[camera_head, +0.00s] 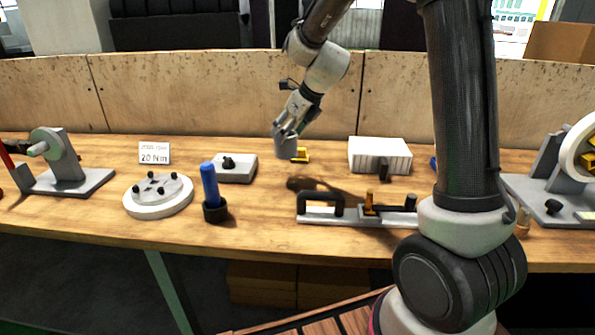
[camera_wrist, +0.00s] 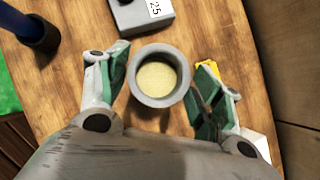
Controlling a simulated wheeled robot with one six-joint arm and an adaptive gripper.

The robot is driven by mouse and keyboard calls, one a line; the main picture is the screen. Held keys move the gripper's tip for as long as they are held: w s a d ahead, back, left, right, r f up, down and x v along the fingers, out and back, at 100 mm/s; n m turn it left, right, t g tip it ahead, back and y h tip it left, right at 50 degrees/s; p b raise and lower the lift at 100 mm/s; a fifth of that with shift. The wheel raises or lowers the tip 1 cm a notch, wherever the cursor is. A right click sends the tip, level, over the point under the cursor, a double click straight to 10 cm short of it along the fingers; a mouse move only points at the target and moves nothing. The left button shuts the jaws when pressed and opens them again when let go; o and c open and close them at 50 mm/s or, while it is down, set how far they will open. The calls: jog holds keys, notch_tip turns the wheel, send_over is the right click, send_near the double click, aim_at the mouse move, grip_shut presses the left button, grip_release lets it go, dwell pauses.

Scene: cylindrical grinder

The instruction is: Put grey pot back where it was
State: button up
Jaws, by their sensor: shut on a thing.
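The grey pot (camera_head: 287,148) is upright at the back middle of the wooden bench, below my gripper (camera_head: 288,130). In the wrist view the pot (camera_wrist: 136,88) shows from above as a round grey rim with a pale yellow inside. My gripper (camera_wrist: 158,90) is shut on it, with one green-padded finger on each side of the pot. The pot's base is at or very near the bench top; I cannot tell whether it touches.
A yellow piece (camera_head: 301,155) is close beside the pot on its right. A grey block with a black knob (camera_head: 235,167) is to the left, a white ribbed block (camera_head: 380,155) to the right. A blue-handled tool (camera_head: 210,187) stands nearer the front. The bench's back wall (camera_head: 220,95) is close behind.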

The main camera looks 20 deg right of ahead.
aim_at(289, 144)
notch_tip(289, 144, down, 5)
jog(key=shift+w+d, duration=0.1)
jog(key=shift+f, duration=2.35)
jog(key=o, duration=1.4)
jog(key=shift+o, duration=0.2)
